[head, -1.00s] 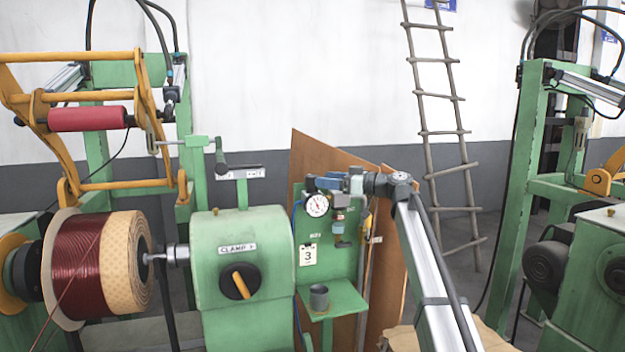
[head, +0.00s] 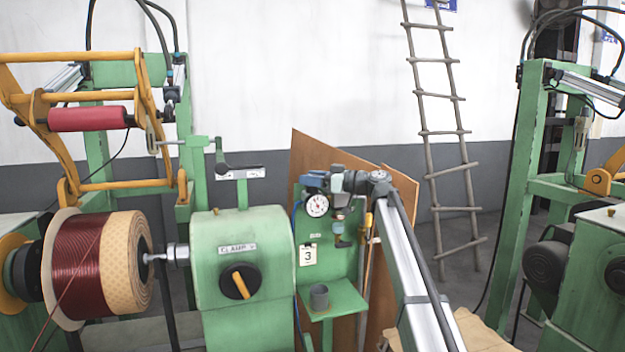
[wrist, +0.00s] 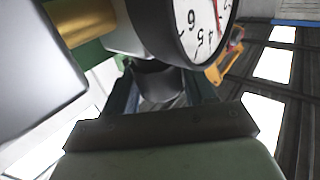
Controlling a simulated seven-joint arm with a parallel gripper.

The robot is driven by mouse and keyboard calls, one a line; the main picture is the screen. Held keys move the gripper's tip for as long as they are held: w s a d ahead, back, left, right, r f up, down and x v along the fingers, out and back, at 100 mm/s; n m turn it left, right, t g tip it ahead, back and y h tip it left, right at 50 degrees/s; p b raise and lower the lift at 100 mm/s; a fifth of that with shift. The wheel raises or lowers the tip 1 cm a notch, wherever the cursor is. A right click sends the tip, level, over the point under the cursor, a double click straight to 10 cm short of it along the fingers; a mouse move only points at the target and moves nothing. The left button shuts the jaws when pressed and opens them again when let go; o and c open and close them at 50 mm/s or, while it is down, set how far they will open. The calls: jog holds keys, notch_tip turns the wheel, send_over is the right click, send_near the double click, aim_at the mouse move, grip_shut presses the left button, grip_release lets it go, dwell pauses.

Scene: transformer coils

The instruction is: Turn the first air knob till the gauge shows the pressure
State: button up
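The round white pressure gauge (head: 317,205) is on the upper left of the green air panel (head: 312,277). A red needle shows on it, but its reading is too small to tell there. In the wrist view the gauge (wrist: 193,22) is close, large and cut off by the top edge, with its red needle near the 3 and 4. My gripper (head: 317,181) is at the top of the panel, just above the gauge. Its fingertips are small and dark against the fittings. I cannot tell whether it touches the air knob, which I cannot make out clearly behind it.
A card marked 3 (head: 307,255) hangs below the gauge. A grey cup (head: 319,297) stands on the green shelf. The clamp housing (head: 243,276) with its black-and-orange knob is close on the left. A brown board (head: 308,155) leans behind the panel.

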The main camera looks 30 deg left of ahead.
jog(key=c, duration=0.6)
jog(key=shift+w+n+g, duration=0.2)
jog(key=shift+n+g, duration=0.6)
jog(key=shift+g, duration=0.5)
jog(key=shift+s+n+g+h, duration=0.15)
jog(key=shift+n+g+h, duration=0.35)
jog(key=shift+g, duration=0.4)
jog(key=o, duration=0.9)
jog(key=shift+o, duration=0.2)
jog(key=shift+d, duration=0.1)
jog(key=v, duration=0.7)
jog(key=shift+d, duration=0.2)
